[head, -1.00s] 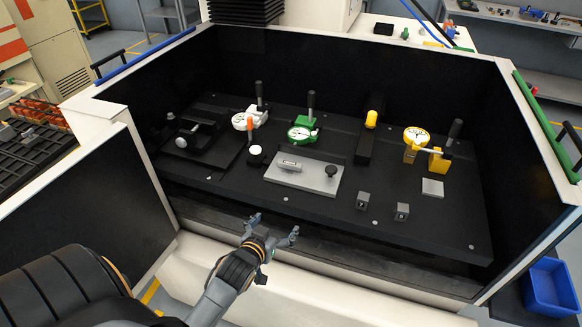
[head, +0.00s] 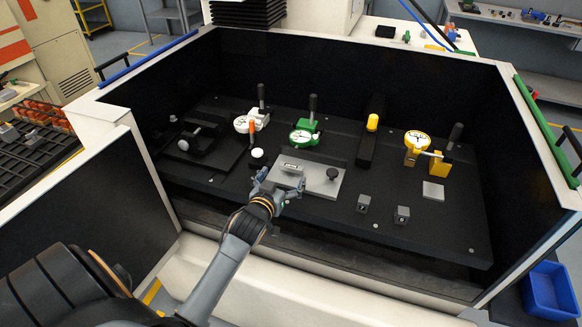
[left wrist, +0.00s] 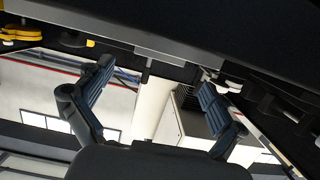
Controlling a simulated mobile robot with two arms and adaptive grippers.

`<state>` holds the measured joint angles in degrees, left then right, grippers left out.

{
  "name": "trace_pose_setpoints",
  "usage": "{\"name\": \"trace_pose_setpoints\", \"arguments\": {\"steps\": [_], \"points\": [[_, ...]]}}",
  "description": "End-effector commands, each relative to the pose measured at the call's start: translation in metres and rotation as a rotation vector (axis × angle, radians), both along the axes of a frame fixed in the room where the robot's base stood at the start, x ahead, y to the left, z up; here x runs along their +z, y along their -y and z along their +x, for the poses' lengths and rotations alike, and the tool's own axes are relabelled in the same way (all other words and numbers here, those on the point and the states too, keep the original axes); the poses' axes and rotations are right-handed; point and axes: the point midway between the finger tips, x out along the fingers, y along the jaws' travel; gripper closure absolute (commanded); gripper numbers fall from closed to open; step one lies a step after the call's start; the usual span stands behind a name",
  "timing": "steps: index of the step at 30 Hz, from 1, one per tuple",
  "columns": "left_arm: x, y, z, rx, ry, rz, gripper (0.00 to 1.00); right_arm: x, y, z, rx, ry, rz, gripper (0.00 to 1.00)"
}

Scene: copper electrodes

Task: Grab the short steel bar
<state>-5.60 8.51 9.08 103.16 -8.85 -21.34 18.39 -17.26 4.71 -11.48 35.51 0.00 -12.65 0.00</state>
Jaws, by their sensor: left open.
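The short steel bar (head: 292,167) is a small light-grey piece lying on the left part of a flat grey steel plate (head: 325,185) in the middle of the black bench. My left gripper (head: 280,182) is open and empty, at the near left edge of that plate, just short of the bar in the head view. Its two spread fingers also show in the left wrist view (left wrist: 156,76), with nothing between them. I cannot clearly make out the bar in the left wrist view. My right gripper is not in view.
A dark knob (head: 332,173) stands on the plate's right part. Behind are a green dial gauge (head: 303,138) and a white one (head: 243,123). An orange-tipped post (head: 252,132) stands close left. Two small grey blocks (head: 363,203) (head: 402,214) lie right. Black walls enclose the bench.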

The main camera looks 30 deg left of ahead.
Motion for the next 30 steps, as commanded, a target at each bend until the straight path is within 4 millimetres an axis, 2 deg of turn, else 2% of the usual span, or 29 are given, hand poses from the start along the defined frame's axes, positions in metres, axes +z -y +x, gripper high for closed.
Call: {"name": "trace_pose_setpoints", "arguments": {"steps": [10, 20, 23, 30], "points": [[-0.008, -0.008, 0.040, -0.001, 0.001, 0.001, 0.06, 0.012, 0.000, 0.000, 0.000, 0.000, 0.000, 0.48], [-0.011, -0.010, 0.046, -0.001, 0.000, 0.001, 0.06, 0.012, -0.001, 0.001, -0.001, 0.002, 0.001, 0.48], [-0.011, -0.010, 0.046, -0.001, 0.000, 0.001, 0.22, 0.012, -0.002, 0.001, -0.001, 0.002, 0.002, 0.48], [-0.011, -0.010, 0.046, -0.001, 0.000, 0.000, 0.71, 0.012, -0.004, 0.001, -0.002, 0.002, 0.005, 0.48]]}}
